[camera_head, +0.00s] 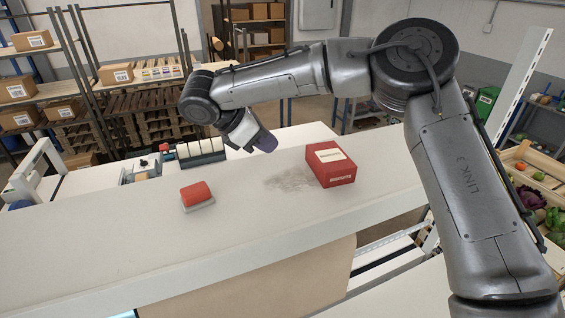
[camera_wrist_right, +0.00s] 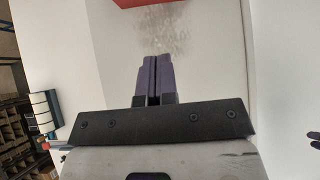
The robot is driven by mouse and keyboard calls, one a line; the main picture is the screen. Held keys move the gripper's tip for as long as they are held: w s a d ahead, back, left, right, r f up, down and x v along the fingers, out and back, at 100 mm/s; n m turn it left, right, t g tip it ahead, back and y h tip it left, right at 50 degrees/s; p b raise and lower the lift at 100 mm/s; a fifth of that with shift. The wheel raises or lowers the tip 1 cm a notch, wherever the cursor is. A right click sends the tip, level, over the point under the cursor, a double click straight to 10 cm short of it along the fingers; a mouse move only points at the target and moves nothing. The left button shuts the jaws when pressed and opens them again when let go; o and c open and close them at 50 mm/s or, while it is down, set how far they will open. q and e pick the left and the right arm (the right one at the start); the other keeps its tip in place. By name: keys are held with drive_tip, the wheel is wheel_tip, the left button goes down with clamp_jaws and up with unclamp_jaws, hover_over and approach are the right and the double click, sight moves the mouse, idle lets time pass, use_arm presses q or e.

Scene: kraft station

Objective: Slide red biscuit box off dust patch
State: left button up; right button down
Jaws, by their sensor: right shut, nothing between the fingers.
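The red biscuit box (camera_head: 333,168) stands on the white shelf top, its left side next to the grey dust patch (camera_head: 288,181). I cannot tell whether dust lies under the box. In the right wrist view a red edge of the box (camera_wrist_right: 152,3) shows at the top, with the dust patch (camera_wrist_right: 165,32) just below it. My right gripper (camera_head: 268,143) is above the shelf, left of and behind the box and apart from it. Its purple fingers (camera_wrist_right: 152,58) are closed together and empty, pointing toward the dust. My left gripper is not in view.
A red-topped block with a pale base (camera_head: 197,195) sits on the white shelf top (camera_head: 110,235) at the left. A rack of pale blocks (camera_head: 201,152) stands behind the shelf. The front of the shelf top is clear. A vegetable crate (camera_head: 527,172) is at the far right.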

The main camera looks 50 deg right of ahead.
sight(316, 164)
drive_tip(key=p+x, duration=0.2)
drive_tip(key=x, duration=0.7)
drive_tip(key=shift+p, duration=0.3)
drive_tip(key=shift+s+d+p, duration=0.55)
drive_tip(key=shift+d, duration=0.3)
drive_tip(key=shift+s+d+f, duration=0.1)
drive_tip(key=shift+s+d, duration=0.25)
drive_tip(key=shift+d, duration=0.2)
drive_tip(key=shift+s+d+p, duration=0.1)
drive_tip(key=shift+d+p, duration=0.15)
drive_tip(key=shift+p, duration=0.05)
drive_tip(key=shift+f, duration=0.1)
